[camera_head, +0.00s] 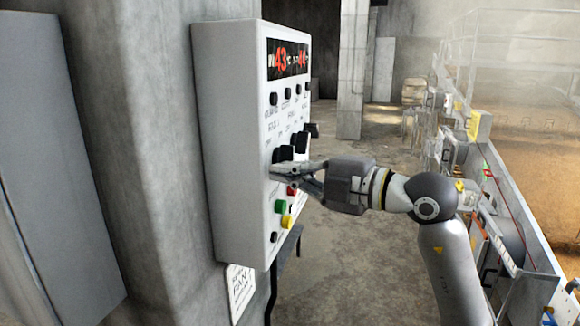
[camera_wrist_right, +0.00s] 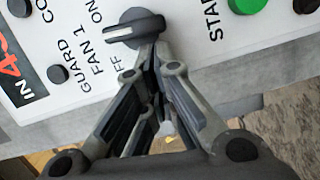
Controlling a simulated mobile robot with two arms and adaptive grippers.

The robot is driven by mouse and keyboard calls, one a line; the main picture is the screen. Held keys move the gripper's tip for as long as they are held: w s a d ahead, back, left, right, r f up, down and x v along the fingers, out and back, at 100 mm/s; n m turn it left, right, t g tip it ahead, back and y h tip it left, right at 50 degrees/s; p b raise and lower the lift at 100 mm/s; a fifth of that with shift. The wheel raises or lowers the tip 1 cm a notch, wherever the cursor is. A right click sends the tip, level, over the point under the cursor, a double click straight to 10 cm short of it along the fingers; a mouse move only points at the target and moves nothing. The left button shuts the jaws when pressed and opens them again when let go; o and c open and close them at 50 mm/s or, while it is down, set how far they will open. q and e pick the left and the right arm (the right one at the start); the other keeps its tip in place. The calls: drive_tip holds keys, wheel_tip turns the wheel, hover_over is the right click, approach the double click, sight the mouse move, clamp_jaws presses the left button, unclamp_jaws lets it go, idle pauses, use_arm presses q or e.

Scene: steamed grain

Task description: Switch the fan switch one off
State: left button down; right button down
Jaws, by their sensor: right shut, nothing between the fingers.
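The fan 1 switch (camera_wrist_right: 136,27) is a dark rotary knob with a white pointer line in the right wrist view. Its pointer faces the left of that view, between the printed OFF and ON labels and nearer ON. My right gripper (camera_wrist_right: 153,68) is shut and empty, its fingertips right beside the knob's OFF side. I cannot tell whether they touch it. In the head view my right gripper (camera_head: 282,169) reaches the panel from the right, just below a black knob (camera_head: 283,154). My left gripper is not in view.
The grey control panel (camera_head: 228,130) is mounted on a concrete pillar, with a red number display (camera_head: 287,60) on top. A green button (camera_head: 281,206) and a yellow button (camera_head: 287,221) sit below the gripper. Open floor (camera_head: 345,265) lies right of the panel; machinery lines the far right.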

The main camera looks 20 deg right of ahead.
drive_tip(key=shift+w, duration=0.1)
drive_tip(key=shift+f, duration=0.1)
idle(0.3)
drive_tip(key=shift+f+n+b, duration=0.1)
drive_tip(key=shift+n+b, duration=0.3)
drive_tip(key=shift+b, duration=0.1)
drive_tip(key=shift+f+n+b, duration=0.15)
drive_tip(key=shift+n+b, duration=0.15)
drive_tip(key=shift+b, duration=0.1)
